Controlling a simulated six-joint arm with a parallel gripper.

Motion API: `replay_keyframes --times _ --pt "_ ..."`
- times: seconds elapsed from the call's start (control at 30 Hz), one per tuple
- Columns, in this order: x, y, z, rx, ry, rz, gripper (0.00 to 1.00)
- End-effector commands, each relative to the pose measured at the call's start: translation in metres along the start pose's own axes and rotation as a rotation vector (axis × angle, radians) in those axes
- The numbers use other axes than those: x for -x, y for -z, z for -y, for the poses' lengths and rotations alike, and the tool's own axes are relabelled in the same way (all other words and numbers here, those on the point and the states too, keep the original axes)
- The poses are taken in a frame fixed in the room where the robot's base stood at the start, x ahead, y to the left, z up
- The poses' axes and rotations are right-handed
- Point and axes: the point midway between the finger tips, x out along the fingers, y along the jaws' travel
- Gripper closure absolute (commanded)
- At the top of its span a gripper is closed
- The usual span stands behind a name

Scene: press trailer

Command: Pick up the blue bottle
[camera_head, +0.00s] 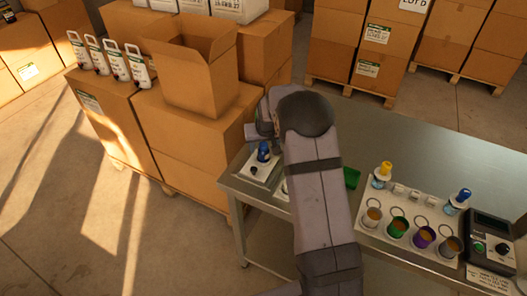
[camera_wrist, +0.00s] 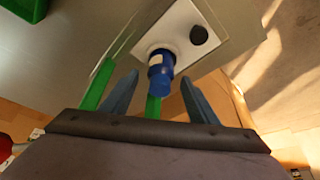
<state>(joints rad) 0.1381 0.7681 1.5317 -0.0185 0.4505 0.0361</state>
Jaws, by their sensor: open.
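A blue bottle (camera_head: 263,151) stands on a white plate (camera_head: 256,171) with a dark round spot at the left end of the metal table. In the wrist view the blue bottle (camera_wrist: 161,80) shows between and just beyond the tips of my gripper (camera_wrist: 160,77). The two grey fingers are spread apart with nothing held. I cannot tell whether either finger touches the bottle. My arm covers part of the table beside it. A second bottle with a blue cap (camera_head: 459,199) stands at the right on a white rack.
The white rack (camera_head: 372,228) holds several coloured cups and a yellow-capped bottle (camera_head: 382,175). A dark grey device (camera_head: 492,243) stands at the right. A green container (camera_head: 351,178) is beside my arm. Stacked cartons (camera_head: 190,130) stand close to the table's left end.

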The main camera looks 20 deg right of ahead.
Motion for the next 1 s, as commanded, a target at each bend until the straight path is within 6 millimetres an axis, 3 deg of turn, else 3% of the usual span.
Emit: replay_keyframes --times 0.3,0.5,0.57,0.83,1.0 --pt "-0.003 0.000 0.000 0.000 0.000 -0.002 0.46" --pt "-0.003 0.000 0.000 0.000 0.000 -0.001 0.93" --pt "-0.003 0.001 0.000 0.000 0.000 -0.003 0.97" --pt "-0.001 0.002 0.000 0.000 0.000 -0.004 0.97" --pt "0.012 0.009 0.000 0.000 0.000 -0.008 0.97"
